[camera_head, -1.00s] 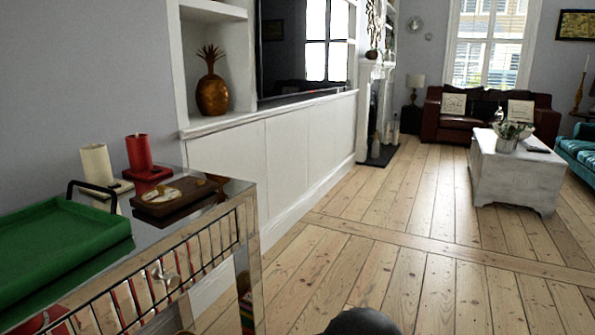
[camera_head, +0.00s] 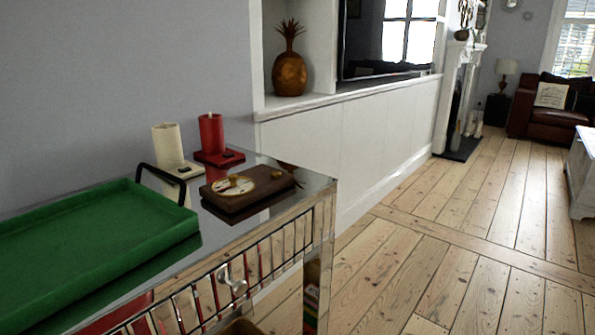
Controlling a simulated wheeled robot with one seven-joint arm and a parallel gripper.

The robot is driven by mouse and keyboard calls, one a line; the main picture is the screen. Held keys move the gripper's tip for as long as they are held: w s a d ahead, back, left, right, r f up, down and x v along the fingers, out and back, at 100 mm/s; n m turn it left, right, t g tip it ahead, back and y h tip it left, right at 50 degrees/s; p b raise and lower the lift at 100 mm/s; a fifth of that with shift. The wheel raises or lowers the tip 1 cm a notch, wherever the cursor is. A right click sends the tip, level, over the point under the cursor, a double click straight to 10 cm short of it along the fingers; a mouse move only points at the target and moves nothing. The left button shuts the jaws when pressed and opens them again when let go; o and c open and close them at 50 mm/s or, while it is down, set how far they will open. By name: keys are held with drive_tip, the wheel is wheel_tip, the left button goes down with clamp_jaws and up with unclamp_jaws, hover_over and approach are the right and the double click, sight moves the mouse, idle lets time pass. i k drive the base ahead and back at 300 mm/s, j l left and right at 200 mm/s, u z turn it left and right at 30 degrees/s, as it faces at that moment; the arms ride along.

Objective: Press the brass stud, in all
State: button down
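A dark wooden box (camera_head: 252,201) lies on the mirrored top of a cabinet. On its upper face is a round cream dial with a brass-coloured rim (camera_head: 233,186). A small brass-coloured spot (camera_head: 277,175) near the box's right end may be the brass stud; it is too small to be sure. My gripper is not in view, and nothing touches the box.
The mirrored cabinet (camera_head: 317,187) also bears a green tray (camera_head: 95,230) with a dark handle at the left. Behind the box stand a cream cylinder (camera_head: 167,143) and a red cylinder (camera_head: 211,132) on flat bases. Floorboards (camera_head: 430,255) at right are clear.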

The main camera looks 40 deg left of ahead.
sight(275, 174)
drive_tip(key=k+j, duration=0.1)
drive_tip(key=j, duration=0.8)
drive_tip(key=k+j, duration=0.15)
drive_tip(key=j, duration=0.3)
